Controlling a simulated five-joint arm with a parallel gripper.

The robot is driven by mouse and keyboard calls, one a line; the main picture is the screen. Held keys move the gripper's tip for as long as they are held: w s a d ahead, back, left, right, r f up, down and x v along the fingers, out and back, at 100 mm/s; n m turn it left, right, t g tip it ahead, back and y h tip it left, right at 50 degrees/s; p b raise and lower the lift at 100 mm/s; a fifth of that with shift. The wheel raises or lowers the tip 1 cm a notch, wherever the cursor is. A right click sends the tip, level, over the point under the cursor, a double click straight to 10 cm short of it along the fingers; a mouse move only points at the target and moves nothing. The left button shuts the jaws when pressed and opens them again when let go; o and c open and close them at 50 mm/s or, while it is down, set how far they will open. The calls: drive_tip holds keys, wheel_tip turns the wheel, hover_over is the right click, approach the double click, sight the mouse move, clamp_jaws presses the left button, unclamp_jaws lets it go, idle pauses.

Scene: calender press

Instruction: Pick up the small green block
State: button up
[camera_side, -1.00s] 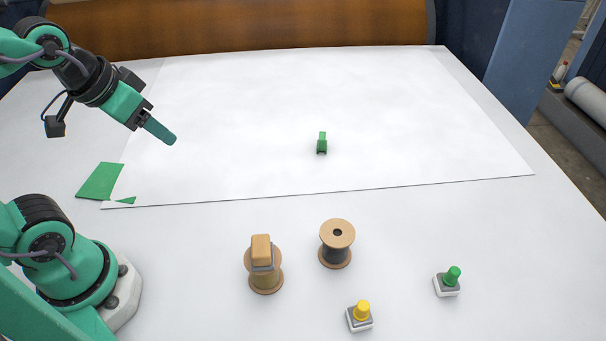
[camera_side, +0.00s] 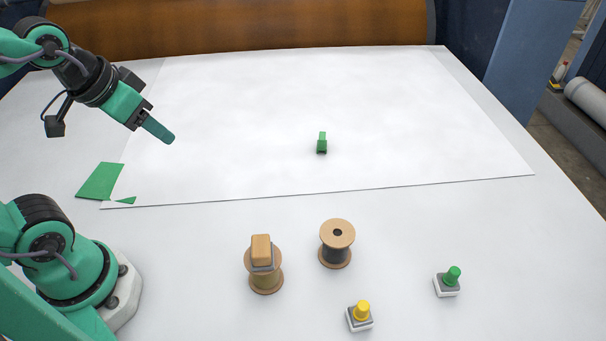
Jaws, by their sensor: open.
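The small green block (camera_side: 322,143) stands on the white sheet, a little right of the middle of the view. It has a narrow upper part and a darker lower front. My gripper (camera_side: 168,136) is at the upper left, raised above the table and pointing down to the right. It is well to the left of the block and apart from it. Its jaws are open, though from this side the fingers overlap and the gap is hidden. I see nothing between them.
Flat green patches (camera_side: 101,181) lie at the sheet's left corner. In front of the sheet stand a spool with a tan block on top (camera_side: 264,265), another spool (camera_side: 337,244), a yellow-knobbed piece (camera_side: 360,316) and a green-knobbed piece (camera_side: 449,282). The white sheet (camera_side: 420,110) around the block is clear.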

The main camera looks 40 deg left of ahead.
drive_tip(key=shift+w+r, duration=0.1)
drive_tip(key=n+g, duration=0.5)
drive_tip(key=n, duration=0.2)
hover_over(322, 135)
drive_tip(key=f, duration=1.5)
drive_tip(key=shift+s+f, duration=0.35)
drive_tip(key=shift+w+d+f+g, duration=0.2)
drive_tip(key=shift+f+g, duration=0.1)
drive_tip(key=shift+f, duration=0.3)
drive_tip(key=shift+w+a+f, duration=0.1)
drive_tip(key=shift+f, duration=3.75)
